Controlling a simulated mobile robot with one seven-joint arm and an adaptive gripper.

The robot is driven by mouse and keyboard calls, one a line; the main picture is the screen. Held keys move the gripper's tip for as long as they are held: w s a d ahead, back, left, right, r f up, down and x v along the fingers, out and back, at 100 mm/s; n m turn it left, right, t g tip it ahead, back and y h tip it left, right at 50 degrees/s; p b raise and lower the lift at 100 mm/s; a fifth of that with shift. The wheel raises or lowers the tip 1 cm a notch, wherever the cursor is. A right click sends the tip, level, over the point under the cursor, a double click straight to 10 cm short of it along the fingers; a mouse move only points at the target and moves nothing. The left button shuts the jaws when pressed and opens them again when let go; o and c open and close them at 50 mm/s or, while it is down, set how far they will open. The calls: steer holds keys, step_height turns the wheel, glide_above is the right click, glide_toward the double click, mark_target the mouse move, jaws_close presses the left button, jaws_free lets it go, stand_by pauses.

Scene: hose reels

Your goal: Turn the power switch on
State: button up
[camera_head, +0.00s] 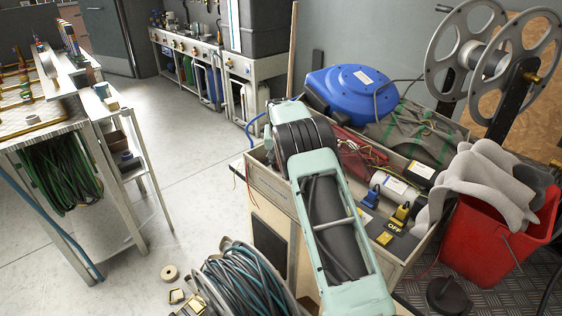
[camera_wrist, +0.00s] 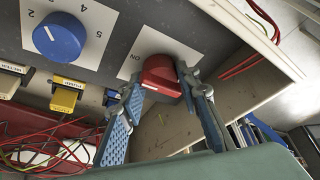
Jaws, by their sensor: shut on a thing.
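A red rotary knob (camera_wrist: 160,75) sits on a white square plate on the grey panel in the wrist view. The word ON is printed on the plate, left of the knob. My gripper (camera_wrist: 159,84) has one blue padded finger on each side of the knob and is shut on it. In the head view my arm covers the gripper, and the red knob cannot be made out there.
In the head view, a blue hose reel (camera_head: 345,90) and red bucket (camera_head: 500,225) stand near the arm.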

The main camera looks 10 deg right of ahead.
steer(key=shift+a, duration=0.1)
stand_by(0.3)
steer(key=o, duration=1.1)
steer(key=shift+o, duration=0.2)
steer(key=v, duration=1.2)
steer(key=shift+w+r, duration=0.15)
